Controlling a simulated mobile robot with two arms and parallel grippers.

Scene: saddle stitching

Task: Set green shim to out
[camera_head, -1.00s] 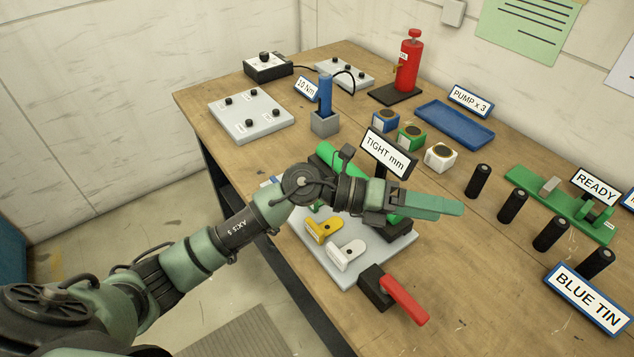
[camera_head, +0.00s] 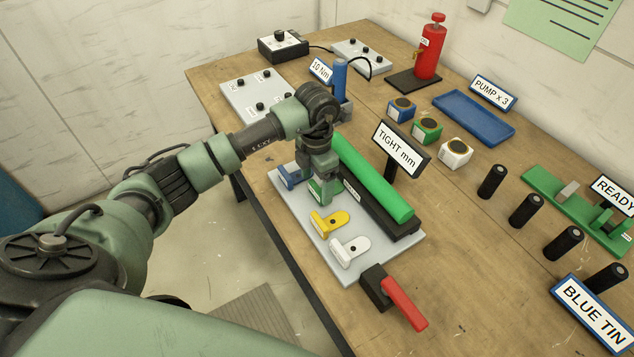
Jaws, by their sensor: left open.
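My left gripper (camera_head: 323,188) points down over the grey shim plate (camera_head: 308,243), at the place between the blue shim (camera_head: 290,177) and the yellow shim (camera_head: 329,222). It is open. The green shim (camera_head: 314,196) is mostly hidden by the gripper, whose fingers are also green, so I cannot tell whether they touch it. A white shim (camera_head: 350,250) lies nearest the front of the plate. My right gripper is not in view.
A long green bar (camera_head: 372,180) on a black base runs along the plate's right side, with the "TIGHT mm" sign (camera_head: 400,149) behind. A red-handled lever (camera_head: 404,304) stands at the front. Black cylinders (camera_head: 526,211) stand to the right.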

